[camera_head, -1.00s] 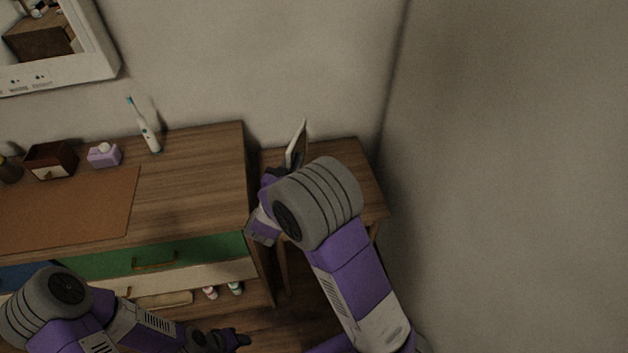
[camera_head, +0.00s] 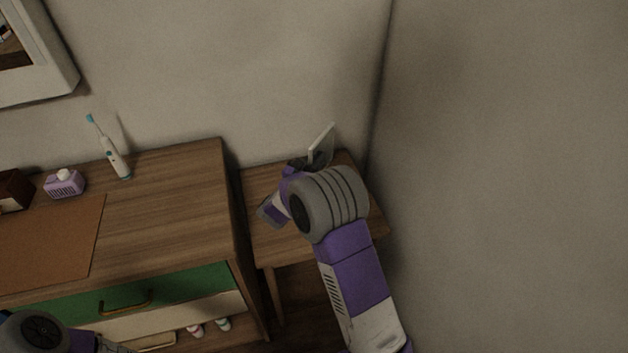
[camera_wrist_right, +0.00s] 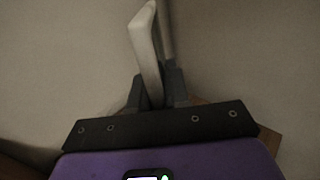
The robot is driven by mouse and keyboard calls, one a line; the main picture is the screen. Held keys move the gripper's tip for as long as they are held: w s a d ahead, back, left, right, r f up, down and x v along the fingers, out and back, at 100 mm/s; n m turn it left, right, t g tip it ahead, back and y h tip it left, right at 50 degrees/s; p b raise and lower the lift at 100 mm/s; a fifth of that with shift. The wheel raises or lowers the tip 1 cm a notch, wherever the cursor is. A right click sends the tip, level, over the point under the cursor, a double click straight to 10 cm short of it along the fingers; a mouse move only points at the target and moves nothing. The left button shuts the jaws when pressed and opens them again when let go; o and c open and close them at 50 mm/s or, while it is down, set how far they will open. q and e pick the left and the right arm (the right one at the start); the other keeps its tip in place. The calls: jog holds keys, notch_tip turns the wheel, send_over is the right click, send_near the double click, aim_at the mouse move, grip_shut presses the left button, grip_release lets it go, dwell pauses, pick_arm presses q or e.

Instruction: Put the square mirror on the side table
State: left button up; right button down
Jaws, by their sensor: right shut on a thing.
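The square mirror (camera_head: 321,146) shows in the head view as a thin pale-framed panel, tilted and seen nearly edge-on. My right gripper (camera_head: 300,163) is shut on it and holds it over the back of the side table (camera_head: 259,222). In the right wrist view the mirror's white frame (camera_wrist_right: 147,50) stands between the fingers of the gripper (camera_wrist_right: 157,90). My right wrist hides part of the table top and the mirror's lower part, so I cannot tell whether it touches the table. My left arm shows only at the bottom left corner; its gripper is out of view.
A wooden dresser (camera_head: 180,200) stands left of the side table and bears an electric toothbrush (camera_head: 114,156), a purple box (camera_head: 64,184) and a brown mat (camera_head: 50,245). Walls close in behind and to the right. The table's front left part is bare.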

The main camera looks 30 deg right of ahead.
jog(key=shift+f+b, duration=0.95)
jog(key=shift+f, duration=1.7)
jog(key=shift+f, duration=0.15)
jog(key=c, duration=1.1)
grip_release()
